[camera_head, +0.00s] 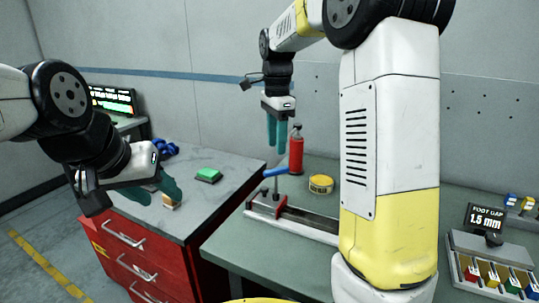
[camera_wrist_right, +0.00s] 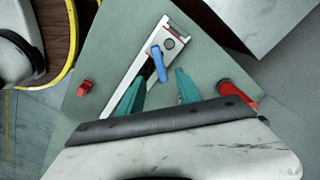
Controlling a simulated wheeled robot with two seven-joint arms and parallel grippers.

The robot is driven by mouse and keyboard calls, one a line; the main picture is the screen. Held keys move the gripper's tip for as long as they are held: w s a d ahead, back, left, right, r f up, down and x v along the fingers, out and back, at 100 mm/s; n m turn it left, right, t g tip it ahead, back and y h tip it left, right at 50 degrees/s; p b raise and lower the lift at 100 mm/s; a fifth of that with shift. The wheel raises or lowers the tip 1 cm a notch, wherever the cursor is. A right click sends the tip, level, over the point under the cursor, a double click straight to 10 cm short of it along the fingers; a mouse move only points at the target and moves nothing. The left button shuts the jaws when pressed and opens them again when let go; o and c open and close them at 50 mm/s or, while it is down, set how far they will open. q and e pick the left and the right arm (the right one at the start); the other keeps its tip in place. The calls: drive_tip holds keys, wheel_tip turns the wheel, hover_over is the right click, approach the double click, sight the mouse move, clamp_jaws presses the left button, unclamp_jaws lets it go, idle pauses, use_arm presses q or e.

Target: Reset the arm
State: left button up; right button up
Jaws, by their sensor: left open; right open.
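My left gripper (camera_head: 160,188) is on the left above the marble-topped red cabinet, with teal fingers apart. A small pale and brown block (camera_head: 170,201) sits by its fingertips; I cannot tell whether they touch it. My right gripper (camera_head: 277,132) hangs fingers-down above the green bench, near the red bottle. Its teal fingers are open and empty in the right wrist view (camera_wrist_right: 161,76). Below it is a rail fixture (camera_head: 300,222) with a blue handle (camera_head: 277,172). The fixture also shows in the right wrist view (camera_wrist_right: 172,43), its handle between the fingers.
A red bottle (camera_head: 296,152) and a yellow round tin (camera_head: 321,184) stand on the bench (camera_head: 268,262). A green block (camera_head: 208,175) and blue item (camera_head: 166,149) lie on the cabinet top (camera_head: 225,199). A "FOOT GAP 1.5 mm" display (camera_head: 485,218) and coloured-bin rack (camera_head: 490,262) are right.

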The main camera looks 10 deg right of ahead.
drive_tip(key=shift+r, duration=0.35)
drive_tip(key=s+d+n+t+y, duration=0.2)
drive_tip(key=s+n+t, duration=0.4)
drive_tip(key=s+n, duration=0.9)
drive_tip(key=s+d, duration=0.1)
drive_tip(key=s, duration=0.7)
drive_tip(key=shift+r+n, duration=0.2)
drive_tip(key=shift+n, duration=0.1)
drive_tip(key=shift+d, duration=0.1)
